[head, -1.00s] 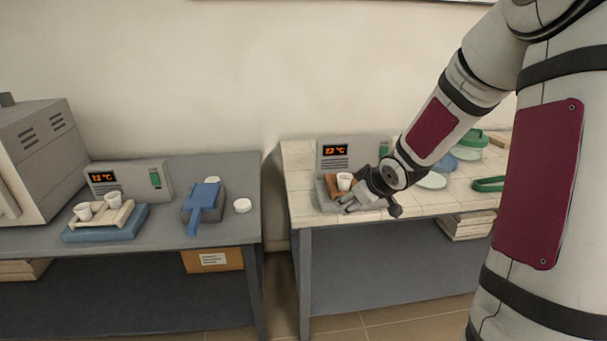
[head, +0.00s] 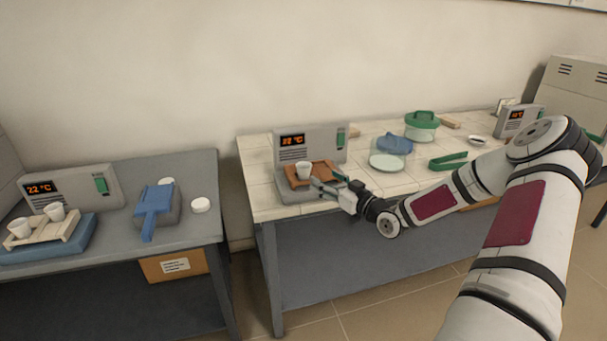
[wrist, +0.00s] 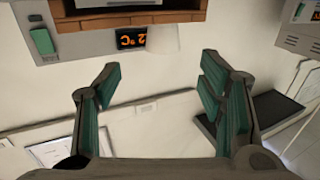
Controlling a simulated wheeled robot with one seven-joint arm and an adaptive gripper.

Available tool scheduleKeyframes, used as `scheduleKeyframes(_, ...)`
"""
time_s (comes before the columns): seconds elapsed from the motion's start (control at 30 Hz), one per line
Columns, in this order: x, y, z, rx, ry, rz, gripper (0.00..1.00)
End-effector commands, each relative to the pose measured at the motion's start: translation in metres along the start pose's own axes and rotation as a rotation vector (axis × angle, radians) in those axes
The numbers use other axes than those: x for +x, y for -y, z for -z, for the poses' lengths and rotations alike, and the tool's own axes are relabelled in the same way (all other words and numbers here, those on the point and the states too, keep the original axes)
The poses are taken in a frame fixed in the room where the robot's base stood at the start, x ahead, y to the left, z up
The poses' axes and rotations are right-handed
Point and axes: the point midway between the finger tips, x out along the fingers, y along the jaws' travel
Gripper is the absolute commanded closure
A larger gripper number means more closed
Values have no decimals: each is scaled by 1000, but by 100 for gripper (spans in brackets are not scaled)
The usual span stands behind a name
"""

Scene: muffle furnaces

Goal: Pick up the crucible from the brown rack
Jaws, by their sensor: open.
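The rack sits on the grey heating unit on the tiled bench. My gripper (head: 322,185) is just in front and to the right of the crucible, reaching in low from the right. In the wrist view, which appears upside down, my gripper (wrist: 158,82) has its green-padded fingers spread with nothing between them. The pale crucible (wrist: 165,39) is beyond the fingertips, next to the brown rack (wrist: 130,20). I see no contact.
The heating unit (head: 310,143) has a lit display behind the rack. The left bench holds a pale rack (head: 45,233) with two crucibles and a blue tool (head: 152,203).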

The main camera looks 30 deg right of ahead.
Motion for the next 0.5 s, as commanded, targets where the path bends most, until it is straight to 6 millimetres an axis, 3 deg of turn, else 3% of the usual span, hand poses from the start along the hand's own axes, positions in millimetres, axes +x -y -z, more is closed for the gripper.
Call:
scheduleKeyframes(0.2, 41, 1, -1, -1, 1, 2, 37)
scheduleKeyframes(0.5, 63, 2, 0, 0, 2, 1, 37)
